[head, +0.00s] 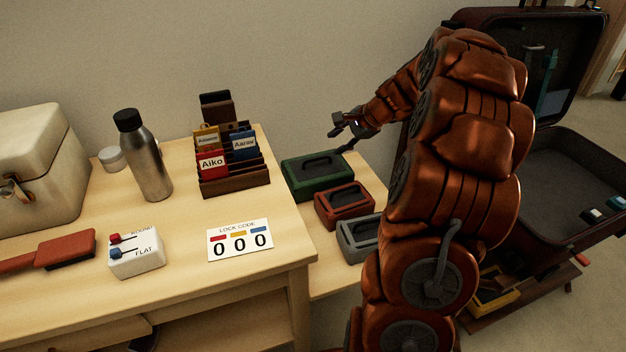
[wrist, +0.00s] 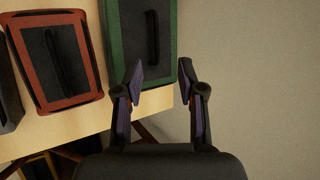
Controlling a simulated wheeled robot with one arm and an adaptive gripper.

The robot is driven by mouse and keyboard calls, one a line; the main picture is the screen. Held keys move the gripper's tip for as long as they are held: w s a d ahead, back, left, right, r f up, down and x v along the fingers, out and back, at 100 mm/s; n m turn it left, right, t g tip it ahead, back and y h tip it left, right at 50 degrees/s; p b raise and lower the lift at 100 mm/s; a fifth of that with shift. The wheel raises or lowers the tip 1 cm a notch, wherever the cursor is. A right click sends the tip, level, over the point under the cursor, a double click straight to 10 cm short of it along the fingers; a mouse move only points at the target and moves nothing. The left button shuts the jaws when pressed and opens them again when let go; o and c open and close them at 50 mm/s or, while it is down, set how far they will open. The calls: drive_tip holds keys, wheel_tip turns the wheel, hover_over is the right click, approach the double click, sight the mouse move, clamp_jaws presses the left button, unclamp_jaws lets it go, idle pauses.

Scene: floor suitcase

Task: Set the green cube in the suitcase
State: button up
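The green cube (head: 297,185) is a low green case with a dark top and a bar handle. It lies at the back of a lower wooden shelf. It also shows in the wrist view (wrist: 116,25). My gripper (head: 341,136) is above and to the right of it in the head view. In the wrist view my gripper (wrist: 160,66) is open and empty, its fingertips apart over the cube's near right end. The black suitcase (head: 560,165) stands open at the right, its lid raised. My arm hides part of its left side.
A red cube (head: 322,214) and a grey cube (head: 347,242) lie beside the green one. A metal bottle (head: 148,165), a card rack (head: 238,184) and a lock code card (head: 240,254) are on the desk. Small items (head: 593,216) lie in the suitcase. A wall is behind.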

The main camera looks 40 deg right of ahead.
sight(321, 167)
drive_tip(key=shift+d+f+b+x, duration=0.1)
drive_tip(key=shift+b+x, duration=0.25)
drive_tip(key=shift+x, duration=0.75)
drive_tip(key=shift+d+f+b+x, duration=0.15)
drive_tip(key=shift+b+x, duration=0.15)
drive_tip(key=shift+x, duration=0.8)
drive_tip(key=shift+b+x, duration=0.7)
drive_tip(key=shift+x, duration=1.7)
drive_tip(key=shift+s+a, duration=0.1)
drive_tip(key=shift+s, duration=0.1)
drive_tip(key=shift+c, duration=0.3)
clamp_jaws()
